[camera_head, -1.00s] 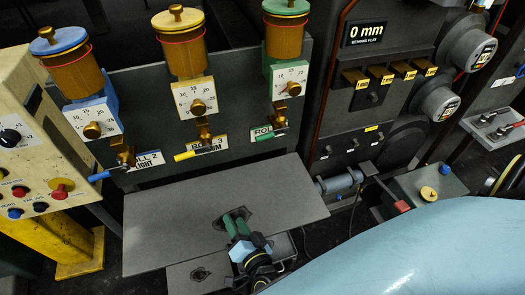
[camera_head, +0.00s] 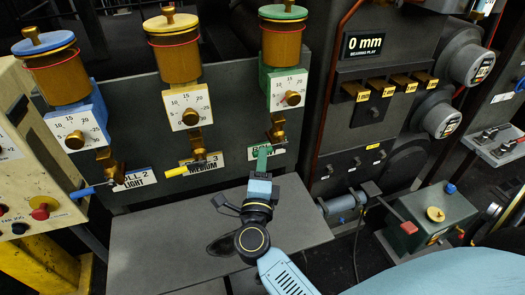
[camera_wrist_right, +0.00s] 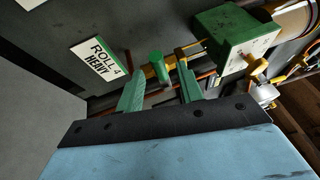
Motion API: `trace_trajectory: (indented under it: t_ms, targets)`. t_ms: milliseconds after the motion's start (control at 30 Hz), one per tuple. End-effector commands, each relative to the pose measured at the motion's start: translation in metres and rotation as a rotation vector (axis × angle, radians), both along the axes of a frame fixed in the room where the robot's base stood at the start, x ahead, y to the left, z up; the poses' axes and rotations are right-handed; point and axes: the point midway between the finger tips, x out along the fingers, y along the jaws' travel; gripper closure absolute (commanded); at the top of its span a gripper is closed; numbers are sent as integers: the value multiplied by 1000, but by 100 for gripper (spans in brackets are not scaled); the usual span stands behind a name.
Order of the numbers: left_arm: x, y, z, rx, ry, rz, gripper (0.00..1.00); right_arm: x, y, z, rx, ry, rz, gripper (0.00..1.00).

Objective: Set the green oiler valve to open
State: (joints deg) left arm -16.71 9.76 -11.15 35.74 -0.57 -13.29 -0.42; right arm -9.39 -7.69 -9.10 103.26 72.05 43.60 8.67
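The green oiler (camera_head: 283,40) is the rightmost of the three oilers, with a green lid and a green dial block. Its brass valve (camera_head: 277,127) is below the dial. My right gripper (camera_head: 262,158) is up in front of that valve and covers most of its handle in the head view. In the right wrist view, the green handle (camera_wrist_right: 156,66) shows between the two green fingers of the right gripper (camera_wrist_right: 158,82), with a visible gap on each side. The fingers are apart. My left gripper is not in view.
The yellow-handled valve (camera_head: 194,143) and blue-handled valve (camera_head: 108,164) are to the left, both handles pointing left. A ROLL 4 HEAVY sign (camera_wrist_right: 99,57) is close to the fingers. A grey plate (camera_head: 150,240) lies below.

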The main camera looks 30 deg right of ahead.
Motion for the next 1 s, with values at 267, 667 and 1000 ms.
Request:
trace_trajectory:
  t_ms: [267,667,1000]
  targets:
    - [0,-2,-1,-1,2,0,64,28,-20,6,-2,1,2,63]
    - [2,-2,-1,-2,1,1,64,31,-23,6,-1,2,2,68]
    - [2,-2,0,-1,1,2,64,31,-23,6,-1,2,2,100]
